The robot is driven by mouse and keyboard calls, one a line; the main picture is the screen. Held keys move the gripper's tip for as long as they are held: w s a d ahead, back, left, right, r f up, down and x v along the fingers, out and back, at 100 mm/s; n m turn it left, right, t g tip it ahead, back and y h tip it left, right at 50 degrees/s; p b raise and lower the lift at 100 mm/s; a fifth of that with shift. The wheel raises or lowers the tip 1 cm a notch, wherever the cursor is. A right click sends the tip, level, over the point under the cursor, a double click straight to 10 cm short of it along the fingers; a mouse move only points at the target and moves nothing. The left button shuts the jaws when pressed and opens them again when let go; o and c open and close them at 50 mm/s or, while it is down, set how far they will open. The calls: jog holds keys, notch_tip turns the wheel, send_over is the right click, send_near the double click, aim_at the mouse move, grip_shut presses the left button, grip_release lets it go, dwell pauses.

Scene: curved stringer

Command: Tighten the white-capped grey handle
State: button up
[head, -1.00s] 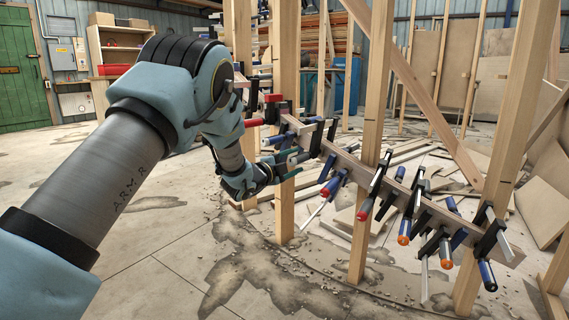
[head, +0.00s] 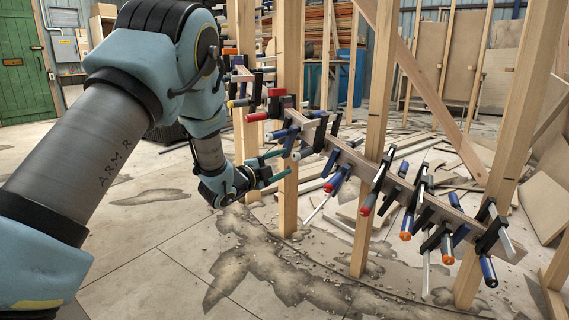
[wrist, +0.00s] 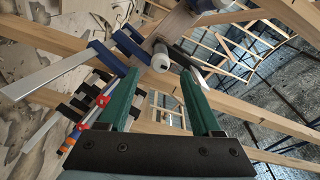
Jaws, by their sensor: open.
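A grey handle with a whitish cap (wrist: 160,58) shows nearly end-on in the wrist view, just beyond and between my fingertips. What looks like the same handle (head: 301,154) is in the head view, on a clamp along the curved wooden stringer (head: 350,157). My gripper (head: 278,165) has teal fingers, spread apart, to the left of this handle and slightly below it. In the wrist view my gripper (wrist: 161,75) is open with nothing between the fingers. I cannot tell how far the handle lies beyond the tips.
Several clamps with blue, red and orange-ended handles line the stringer, such as a red-tipped one (head: 335,180) to the right. A red-handled clamp (head: 265,115) stands above my gripper. Upright wooden posts (head: 288,200) rise close by. The concrete floor (head: 150,270) at front left is open.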

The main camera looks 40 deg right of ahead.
jog(key=a, duration=0.5)
jog(key=shift+s+b, duration=0.3)
jog(key=shift+s, duration=0.1)
